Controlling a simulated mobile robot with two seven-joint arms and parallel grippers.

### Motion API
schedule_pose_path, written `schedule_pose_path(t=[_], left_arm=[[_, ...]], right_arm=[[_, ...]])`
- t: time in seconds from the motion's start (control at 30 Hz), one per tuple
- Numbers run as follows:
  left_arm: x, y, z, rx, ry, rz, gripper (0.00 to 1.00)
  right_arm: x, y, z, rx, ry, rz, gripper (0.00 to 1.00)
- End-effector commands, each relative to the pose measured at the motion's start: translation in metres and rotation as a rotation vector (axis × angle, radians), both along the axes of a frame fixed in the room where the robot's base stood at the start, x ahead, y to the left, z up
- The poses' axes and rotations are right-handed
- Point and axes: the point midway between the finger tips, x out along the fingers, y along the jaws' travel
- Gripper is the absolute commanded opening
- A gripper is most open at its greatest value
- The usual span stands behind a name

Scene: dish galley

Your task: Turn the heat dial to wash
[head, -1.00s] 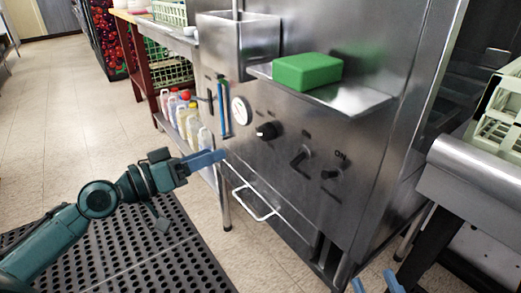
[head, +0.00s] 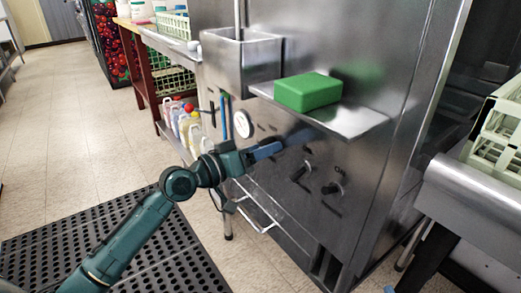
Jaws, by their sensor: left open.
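The steel machine front (head: 375,155) carries the controls. The dark heat dial, right of the round white gauge (head: 243,124), is now mostly or wholly hidden behind my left gripper (head: 279,148), so its setting cannot be read. My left gripper is open, with its blue fingers pointing right at the dial's place; I cannot tell whether they touch it. Two dark knobs (head: 303,171) and (head: 333,188) sit lower right, the last under a small ON label. Only a blue tip of my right gripper (head: 389,289) shows at the bottom edge.
A green block (head: 308,91) lies on a steel shelf (head: 352,121) above the controls. A steel bin (head: 240,62) hangs to its left. A bar handle (head: 262,217) sticks out below. A steel counter (head: 480,185) stands at right, and a perforated black mat (head: 165,260) lies on the floor.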

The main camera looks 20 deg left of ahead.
Motion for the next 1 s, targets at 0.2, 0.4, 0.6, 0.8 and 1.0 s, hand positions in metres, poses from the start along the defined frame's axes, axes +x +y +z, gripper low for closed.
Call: schedule_pose_path(t=[0.2,0.4,0.6,0.8,1.0], left_arm=[[0.0003,-0.0001,-0.0003,0.001,0.001,0.0,0.59],[0.0,0.0001,-0.0003,0.001,0.001,0.0,0.43],[0.0,0.0001,-0.0004,0.001,0.001,0.0,0.27],[0.0,0.0003,-0.0005,0.001,0.001,0.0,0.15],[0.0,0.0005,-0.0013,0.021,-0.014,0.0,0.15]], right_arm=[[0.0,0.0001,0.0014,0.002,-0.002,0.001,0.36],[0.0,0.0002,0.0018,0.002,-0.002,0.001,0.36],[0.0001,0.0001,0.0021,0.002,-0.003,0.001,0.36],[0.0005,0.0002,0.0025,0.002,-0.005,0.001,0.36],[0.0007,0.0002,0.0,0.007,-0.005,0.001,0.36]])
